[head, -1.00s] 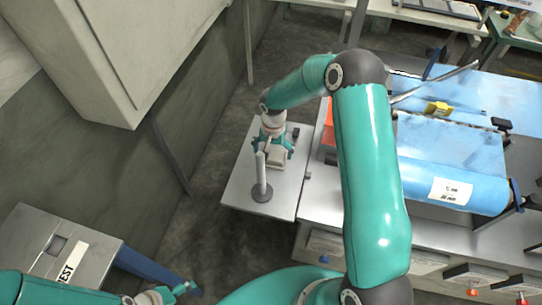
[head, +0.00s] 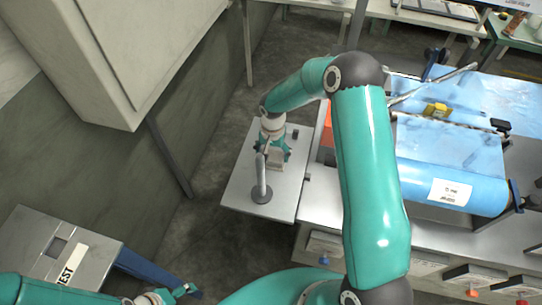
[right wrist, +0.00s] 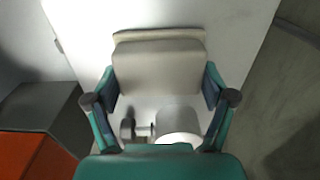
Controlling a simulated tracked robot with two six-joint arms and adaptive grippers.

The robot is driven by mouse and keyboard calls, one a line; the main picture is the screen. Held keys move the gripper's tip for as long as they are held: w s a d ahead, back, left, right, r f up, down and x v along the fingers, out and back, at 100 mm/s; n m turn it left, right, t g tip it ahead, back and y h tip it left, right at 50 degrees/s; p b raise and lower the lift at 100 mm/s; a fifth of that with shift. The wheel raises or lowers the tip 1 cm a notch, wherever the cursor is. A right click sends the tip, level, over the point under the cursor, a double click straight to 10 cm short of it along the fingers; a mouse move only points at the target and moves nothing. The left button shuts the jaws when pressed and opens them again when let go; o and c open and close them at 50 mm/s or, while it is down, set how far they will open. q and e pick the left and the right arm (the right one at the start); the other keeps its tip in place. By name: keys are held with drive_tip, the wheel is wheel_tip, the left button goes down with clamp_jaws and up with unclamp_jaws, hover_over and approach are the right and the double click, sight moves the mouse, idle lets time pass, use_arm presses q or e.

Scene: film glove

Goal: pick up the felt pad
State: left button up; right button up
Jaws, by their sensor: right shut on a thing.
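The felt pad, a beige block, shows in the right wrist view (right wrist: 160,68) between the two fingers of my right gripper (right wrist: 161,88). A second beige layer (right wrist: 160,35) shows just beyond its far edge; I cannot tell if it is separate. In the head view my right gripper (head: 274,153) is low over the small grey side table (head: 238,190), shut on the pad (head: 277,164); I cannot tell if the pad is clear of the table. My left gripper (head: 180,294) is at the bottom left, too small to read.
A grey post on a round base (head: 261,196) stands on the side table, close in front of the right gripper. A bench with blue film (head: 450,160) lies further right. A grey cabinet (head: 115,50) overhangs at upper left.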

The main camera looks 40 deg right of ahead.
sight(272, 153)
wheel_tip(272, 153, up, 20)
drive_tip(key=b, duration=0.2)
idle(0.4)
drive_tip(key=shift+f, duration=0.15)
drive_tip(key=o, duration=0.6)
drive_tip(key=c, duration=0.4)
drive_tip(key=shift+c, duration=0.2)
